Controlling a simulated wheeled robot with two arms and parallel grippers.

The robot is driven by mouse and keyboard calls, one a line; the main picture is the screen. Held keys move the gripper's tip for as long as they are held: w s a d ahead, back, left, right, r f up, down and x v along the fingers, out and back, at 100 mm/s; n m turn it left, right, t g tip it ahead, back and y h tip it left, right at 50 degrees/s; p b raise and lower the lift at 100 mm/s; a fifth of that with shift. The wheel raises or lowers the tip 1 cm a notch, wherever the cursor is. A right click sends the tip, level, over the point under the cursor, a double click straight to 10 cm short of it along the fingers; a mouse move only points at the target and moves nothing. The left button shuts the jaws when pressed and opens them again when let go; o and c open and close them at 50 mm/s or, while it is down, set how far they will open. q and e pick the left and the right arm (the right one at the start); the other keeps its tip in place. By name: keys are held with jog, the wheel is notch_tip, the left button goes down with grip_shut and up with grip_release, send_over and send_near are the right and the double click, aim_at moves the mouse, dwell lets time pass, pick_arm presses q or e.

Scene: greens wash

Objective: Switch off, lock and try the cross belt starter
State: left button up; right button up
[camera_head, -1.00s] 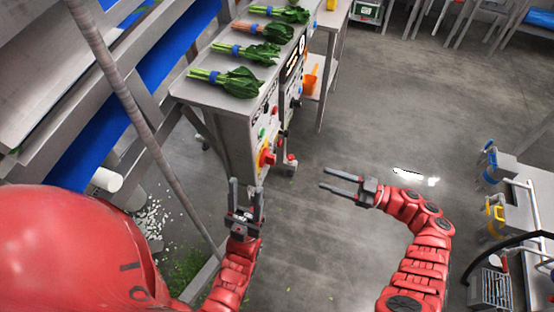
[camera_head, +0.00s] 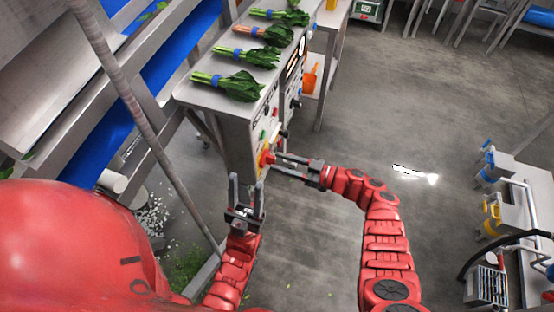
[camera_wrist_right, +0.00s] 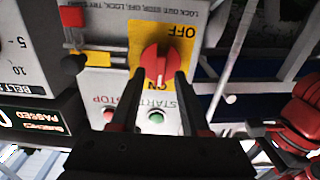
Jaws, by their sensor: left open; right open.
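The starter panel has a red rotary switch (camera_wrist_right: 155,65) on a yellow plate (camera_wrist_right: 181,45), marked OFF and ON and upside down in the right wrist view. The switch's handle stands upright in that picture; its exact setting is unclear. My right gripper (camera_wrist_right: 157,80) is open, with its fingertips either side of the handle; contact cannot be told. In the head view the right gripper (camera_head: 277,162) reaches the red switch (camera_head: 266,158) from the right. A green START button (camera_wrist_right: 156,117) sits below the switch. My left gripper (camera_head: 246,184) is open and empty, just below the panel.
Bundles of greens (camera_head: 228,85) lie on the steel table top (camera_head: 200,98) above the panel. A red block (camera_wrist_right: 72,17), perhaps a padlock, is beside the yellow plate. A slanted pole (camera_head: 130,95) stands left of my left arm.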

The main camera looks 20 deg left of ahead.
jog(key=shift+a, duration=0.85)
grip_shut()
